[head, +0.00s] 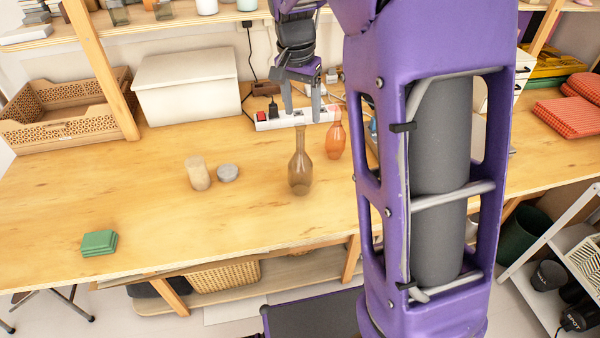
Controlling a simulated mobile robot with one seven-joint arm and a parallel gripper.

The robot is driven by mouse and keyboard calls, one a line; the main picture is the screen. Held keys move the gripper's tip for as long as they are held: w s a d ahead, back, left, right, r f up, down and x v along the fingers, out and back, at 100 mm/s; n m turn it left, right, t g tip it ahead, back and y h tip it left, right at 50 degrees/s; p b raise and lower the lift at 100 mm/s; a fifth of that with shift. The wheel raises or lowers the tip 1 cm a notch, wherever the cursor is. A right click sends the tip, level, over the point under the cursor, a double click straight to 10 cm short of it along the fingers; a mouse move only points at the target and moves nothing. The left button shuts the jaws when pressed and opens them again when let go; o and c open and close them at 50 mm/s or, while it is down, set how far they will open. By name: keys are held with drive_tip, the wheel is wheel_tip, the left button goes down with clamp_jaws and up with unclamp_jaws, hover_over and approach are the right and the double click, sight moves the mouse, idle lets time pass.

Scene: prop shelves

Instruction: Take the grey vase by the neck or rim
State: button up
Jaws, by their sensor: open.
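The grey vase (300,172) looks brownish-grey and see-through, with a round body and a long thin neck. It stands upright on the wooden table (140,220), near the middle of the head view. My gripper (302,114) points down with its two fingers apart and nothing between them. In the picture the fingertips are just above the vase's rim, one to each side. I cannot tell from this one view whether they are at the same depth as the neck.
An orange bottle (335,140) stands close to the vase's right. A cream jar (198,174) and a grey round piece (228,173) stand to its left. A power strip (285,118) lies behind, near a white box (188,85). The table's front left is mostly clear, except green coasters (99,243).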

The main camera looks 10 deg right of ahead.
sight(301, 138)
drive_tip(key=f, duration=0.6)
drive_tip(key=w+f+b, duration=0.1)
drive_tip(key=f, duration=0.2)
drive_tip(key=shift+f, duration=0.2)
clamp_jaws()
drive_tip(key=shift+r, duration=0.1)
idle(1.1)
